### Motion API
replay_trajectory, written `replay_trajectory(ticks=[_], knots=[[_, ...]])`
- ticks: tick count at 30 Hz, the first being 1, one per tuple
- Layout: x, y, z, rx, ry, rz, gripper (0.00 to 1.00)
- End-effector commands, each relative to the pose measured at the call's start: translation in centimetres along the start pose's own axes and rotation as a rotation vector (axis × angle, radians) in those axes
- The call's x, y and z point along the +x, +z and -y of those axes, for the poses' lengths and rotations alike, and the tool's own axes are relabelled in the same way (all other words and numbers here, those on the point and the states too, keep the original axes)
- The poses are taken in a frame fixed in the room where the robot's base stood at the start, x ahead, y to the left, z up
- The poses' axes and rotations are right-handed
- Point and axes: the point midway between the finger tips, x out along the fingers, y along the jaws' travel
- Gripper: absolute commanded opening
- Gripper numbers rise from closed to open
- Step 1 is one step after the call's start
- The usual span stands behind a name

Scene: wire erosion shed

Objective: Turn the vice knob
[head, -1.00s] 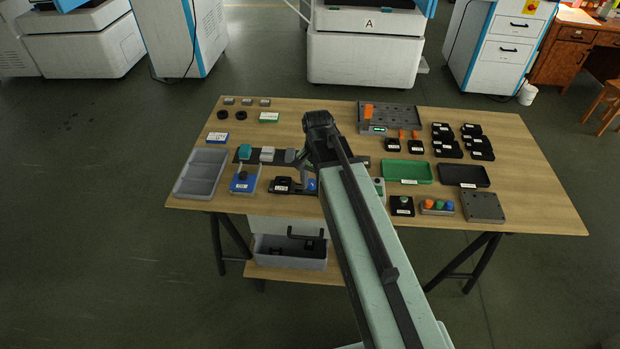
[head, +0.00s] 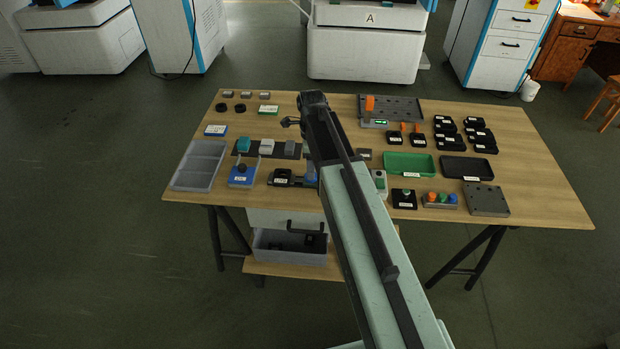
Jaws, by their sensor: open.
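A small black vice (head: 284,178) with a white label lies near the front edge of the table, left of my arm. A blue knob (head: 311,176) shows at its right end, partly hidden by my arm. I cannot tell how far the knob is turned. My gripper (head: 289,122) shows as a small dark shape left of the arm's end, above the table and behind the vice in the picture. It is open, with nothing visible in it, and apart from the knob.
A blue fixture with a black knob (head: 241,170) stands left of the vice, beside a grey tray (head: 178,186). Blocks sit on a dark strip behind. Right of my arm are a green tray (head: 391,172), a black tray (head: 470,178) and a button box (head: 427,204). An open drawer (head: 268,260) hangs below.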

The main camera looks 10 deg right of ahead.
Motion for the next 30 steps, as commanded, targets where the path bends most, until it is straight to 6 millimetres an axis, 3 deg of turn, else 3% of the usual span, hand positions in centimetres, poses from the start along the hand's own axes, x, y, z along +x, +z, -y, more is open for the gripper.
replay_trajectory(ticks=[1, 4, 14, 17, 21, 23, 30], knots=[[1.9, 0.0, 0.0, 0.0, 0.0, 0.0, 0.61], [3.3, 0.0, 0.0, 0.0, 0.0, 0.0, 0.61], [3.5, -0.1, 0.0, 0.0, 0.0, 0.0, 0.61], [3.5, -0.1, 0.0, 0.0, 0.0, 0.0, 0.39], [3.5, -0.1, 0.1, 0.001, -0.001, 0.0, 0.0], [3.5, 0.5, -0.1, 0.001, -0.002, 0.0, 0.0], [3.5, 0.1, 0.1, -0.028, -0.004, 0.002, 0.0]])
